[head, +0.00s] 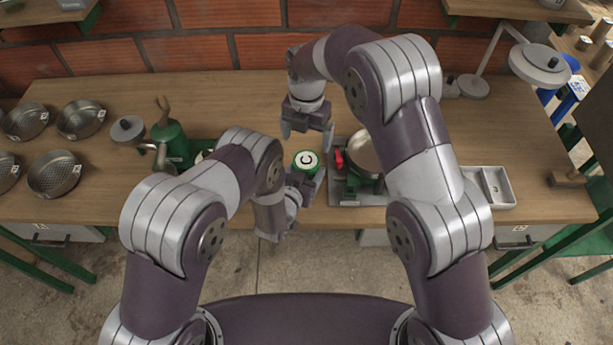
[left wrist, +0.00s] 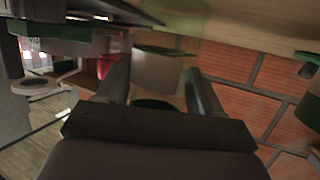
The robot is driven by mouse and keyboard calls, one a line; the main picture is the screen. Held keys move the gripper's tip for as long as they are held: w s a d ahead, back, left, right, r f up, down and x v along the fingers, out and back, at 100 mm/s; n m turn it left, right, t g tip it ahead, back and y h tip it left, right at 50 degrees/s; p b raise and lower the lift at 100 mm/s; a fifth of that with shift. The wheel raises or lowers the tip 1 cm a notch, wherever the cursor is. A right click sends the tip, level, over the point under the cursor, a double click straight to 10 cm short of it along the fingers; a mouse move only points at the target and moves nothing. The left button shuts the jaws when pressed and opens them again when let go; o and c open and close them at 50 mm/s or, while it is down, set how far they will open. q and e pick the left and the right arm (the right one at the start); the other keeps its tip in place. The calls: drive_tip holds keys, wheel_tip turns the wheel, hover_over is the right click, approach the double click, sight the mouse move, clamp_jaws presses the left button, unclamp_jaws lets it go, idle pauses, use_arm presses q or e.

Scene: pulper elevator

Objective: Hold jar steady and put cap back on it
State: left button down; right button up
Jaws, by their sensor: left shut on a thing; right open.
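A round cap (head: 306,158) with a white face, a black C and a green rim shows at the top of the jar in the head view. I cannot tell how it is seated. My left gripper (head: 308,183) is shut on the jar. In the left wrist view, the pale jar (left wrist: 158,74) with green bands stands between my left fingers (left wrist: 160,92); that picture is turned nearly upside down. My right gripper (head: 307,128) is open and empty, just behind the cap in the head view, fingers pointing down and spread.
A machine with a metal bowl (head: 364,150) and red part stands right of the jar. A green hand-cranked device (head: 170,142) stands to the left, with several metal sieves (head: 80,119) beyond. A grey divided tray (head: 490,186) is at right. The back of the wooden bench (head: 215,95) is mostly clear.

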sight(306, 161)
wheel_tip(306, 161, down, 8)
drive_tip(key=shift+r, duration=0.1)
idle(0.4)
drive_tip(key=c, duration=1.1)
drive_tip(key=m, duration=1)
drive_tip(key=shift+s, duration=0.1)
drive_tip(key=o, duration=1.2)
drive_tip(key=shift+c, duration=0.2)
